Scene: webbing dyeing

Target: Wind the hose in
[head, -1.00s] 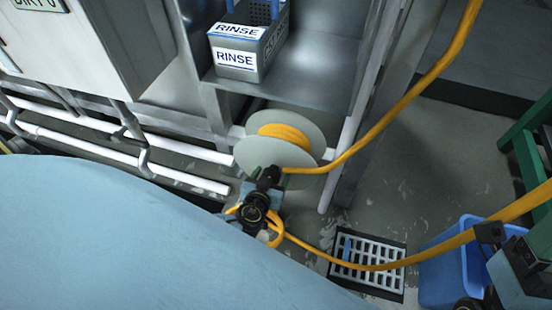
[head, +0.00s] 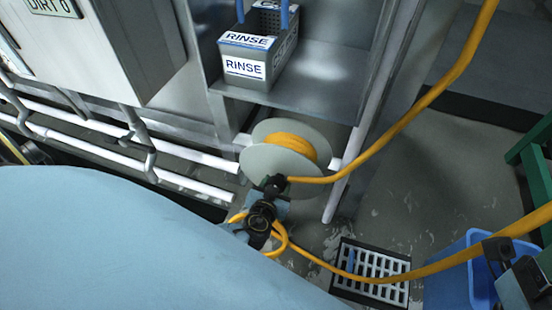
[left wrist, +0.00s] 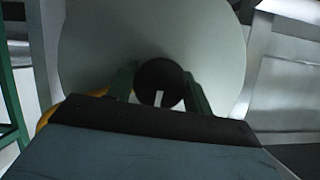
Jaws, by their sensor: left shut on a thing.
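The hose reel (head: 262,165) is a pale drum with round flanges under the steel shelf, with several turns of yellow hose (head: 290,143) wound on it. My left gripper (head: 275,183) is at the near flange, shut on the reel's dark crank knob (left wrist: 160,82). In the left wrist view the knob sits between the fingers, in front of the pale disc. Yellow hose (head: 400,125) runs from the reel to the upper right. Another length (head: 430,268) runs from a loop below my left wrist to the right. My right gripper (head: 497,250) overlaps this length; its grip is unclear.
A grey RINSE bin (head: 250,65) stands on the steel shelf (head: 320,90). White pipes (head: 185,150) run along the wall at left. A floor drain (head: 370,272), a blue tub (head: 450,290) and a green frame (head: 535,170) are at right. Bare floor lies between.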

